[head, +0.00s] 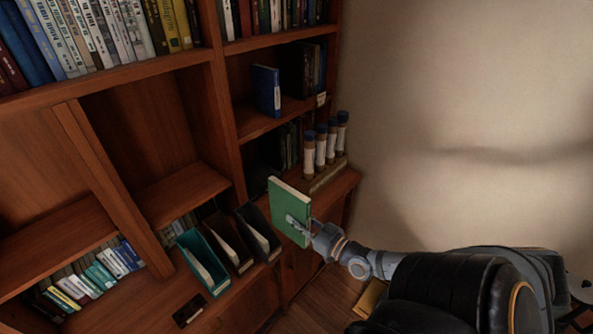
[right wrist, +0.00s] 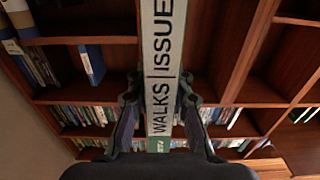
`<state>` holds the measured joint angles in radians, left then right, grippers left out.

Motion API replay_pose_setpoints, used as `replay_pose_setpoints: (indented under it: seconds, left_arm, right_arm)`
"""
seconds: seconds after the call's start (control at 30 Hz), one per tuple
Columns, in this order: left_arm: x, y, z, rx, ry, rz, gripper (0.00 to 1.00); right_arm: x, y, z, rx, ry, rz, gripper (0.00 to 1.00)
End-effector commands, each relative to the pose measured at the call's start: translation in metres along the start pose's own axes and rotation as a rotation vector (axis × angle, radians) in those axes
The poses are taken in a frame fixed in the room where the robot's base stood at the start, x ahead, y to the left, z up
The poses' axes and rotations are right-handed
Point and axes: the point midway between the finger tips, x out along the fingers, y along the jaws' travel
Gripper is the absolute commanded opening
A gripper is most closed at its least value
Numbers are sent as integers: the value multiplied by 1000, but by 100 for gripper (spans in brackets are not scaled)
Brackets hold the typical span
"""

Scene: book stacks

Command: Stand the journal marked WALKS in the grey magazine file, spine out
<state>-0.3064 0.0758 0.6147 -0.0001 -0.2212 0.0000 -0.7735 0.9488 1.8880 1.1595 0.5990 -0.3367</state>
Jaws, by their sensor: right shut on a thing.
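The green journal (head: 287,212) is upright and slightly tilted, held in the air in front of the shelf. In the right wrist view its pale spine (right wrist: 159,50) reads WALKS | ISSUE and faces my wrist camera. My right gripper (head: 303,229) is shut on the journal, with one finger on each side of the spine. The dark grey magazine file (head: 269,246) stands on the ledge just left of the journal in the head view, the rightmost of three files. Part of its inside is dark. My left gripper is not in view.
A brown file (head: 238,259) and a teal file (head: 213,281), both with papers in them, stand left of the grey one. A blue binder (head: 267,90) stands on the shelf above. Open air lies right of the shelf.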

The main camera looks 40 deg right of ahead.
Motion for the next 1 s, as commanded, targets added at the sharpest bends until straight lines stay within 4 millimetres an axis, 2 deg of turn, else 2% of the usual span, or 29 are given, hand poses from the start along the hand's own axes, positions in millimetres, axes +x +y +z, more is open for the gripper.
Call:
replay_pose_setpoints:
  seconds: [0.07, 0.2, 0.5, 1.0]
  left_arm:
    - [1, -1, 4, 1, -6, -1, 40]
    - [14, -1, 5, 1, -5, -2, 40]
    - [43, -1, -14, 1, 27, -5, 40]
    - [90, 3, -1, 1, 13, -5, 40]
  right_arm:
    - [-1, -1, -1, 0, 0, 1, 0]
    - [-1, 0, 14, 0, 1, 2, 0]
    - [0, -1, 49, 0, 2, 2, 0]
    - [0, -1, 106, 1, 1, 2, 0]
